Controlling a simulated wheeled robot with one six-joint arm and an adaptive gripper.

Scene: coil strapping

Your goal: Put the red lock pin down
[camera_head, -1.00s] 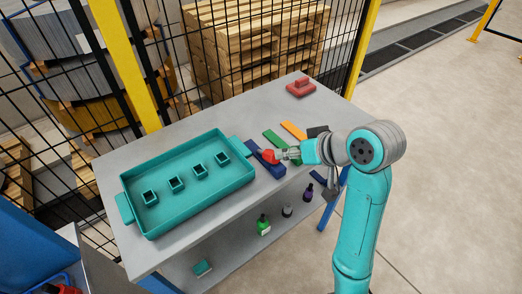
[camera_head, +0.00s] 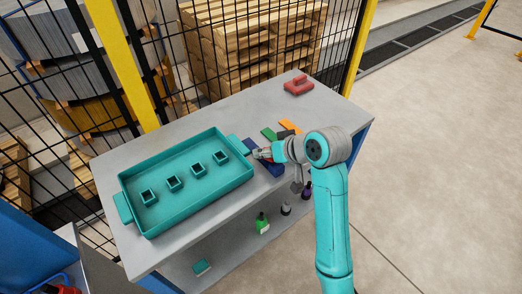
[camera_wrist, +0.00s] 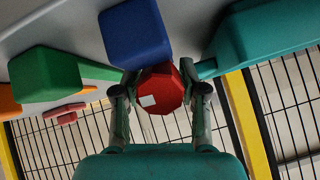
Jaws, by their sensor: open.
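The red lock pin (camera_wrist: 160,90) is a faceted red piece with a small white square on its face, seen close up in the wrist view. My gripper (camera_wrist: 160,88) is open, with one finger on each side of the pin. I cannot tell whether either finger touches it. The pin appears against the near end of a blue block (camera_wrist: 135,35); what it rests on is hidden. In the head view my gripper (camera_head: 263,153) is low over the table beside the tray's right handle, near the blue block (camera_head: 271,168), and mostly covers the pin.
A teal tray (camera_head: 160,224) with several square sockets stands left of my gripper. Green (camera_head: 269,133) and orange (camera_head: 291,127) pieces lie behind it. A red handled block (camera_head: 298,87) sits at the table's back. Bottles stand on the lower shelf.

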